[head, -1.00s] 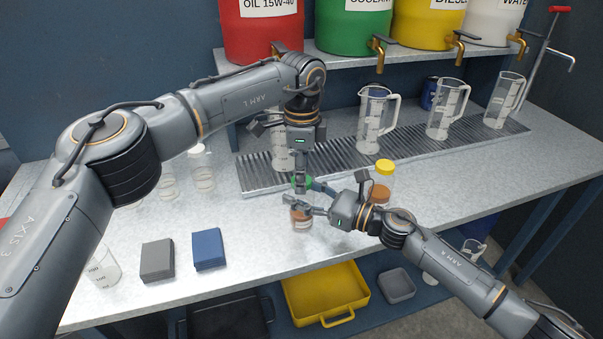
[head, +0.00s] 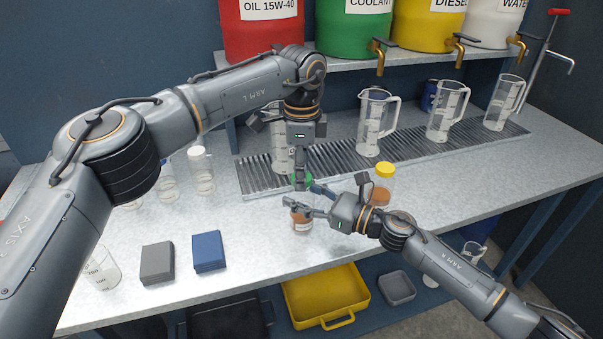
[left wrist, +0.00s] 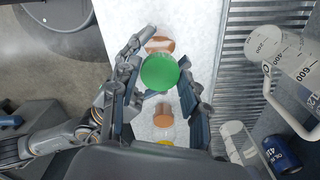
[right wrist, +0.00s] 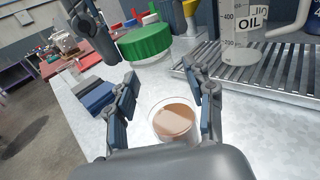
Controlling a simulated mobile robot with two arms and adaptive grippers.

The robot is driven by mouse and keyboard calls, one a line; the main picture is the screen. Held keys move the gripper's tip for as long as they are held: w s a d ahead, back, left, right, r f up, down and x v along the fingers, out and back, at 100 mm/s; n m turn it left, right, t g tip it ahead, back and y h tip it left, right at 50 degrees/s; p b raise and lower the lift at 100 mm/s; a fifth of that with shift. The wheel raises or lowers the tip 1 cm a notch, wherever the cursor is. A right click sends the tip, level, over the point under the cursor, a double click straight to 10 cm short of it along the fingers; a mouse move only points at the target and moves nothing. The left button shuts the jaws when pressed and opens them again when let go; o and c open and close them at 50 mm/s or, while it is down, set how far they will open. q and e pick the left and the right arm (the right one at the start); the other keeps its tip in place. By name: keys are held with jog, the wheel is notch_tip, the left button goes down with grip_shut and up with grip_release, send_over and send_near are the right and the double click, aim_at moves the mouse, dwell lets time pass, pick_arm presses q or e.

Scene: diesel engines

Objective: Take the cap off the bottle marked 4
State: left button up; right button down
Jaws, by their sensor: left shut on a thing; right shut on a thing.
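A green cap (head: 306,181) is between the fingers of my left gripper (head: 301,180), which is shut on it. The left wrist view shows the cap (left wrist: 160,72) from above. Below it, my right gripper (head: 305,208) is shut on a small clear bottle (head: 302,223) with brown content, upright at the bench top. In the right wrist view the bottle (right wrist: 174,121) has an open mouth, and the green cap (right wrist: 145,42) hangs above and apart from it. The number on the bottle cannot be read.
A yellow-capped bottle (head: 384,183) stands just behind my right gripper. A white-capped bottle (head: 201,172) stands to the left. A grey block (head: 157,262) and blue block (head: 209,250) lie front left. Jugs such as this one (head: 376,122) stand on the grate (head: 340,153).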

pick_arm(q)
jog(key=shift+r, duration=0.35)
jog(key=shift+r, duration=2)
pick_arm(e)
jog(key=shift+c, duration=2.2)
grip_release()
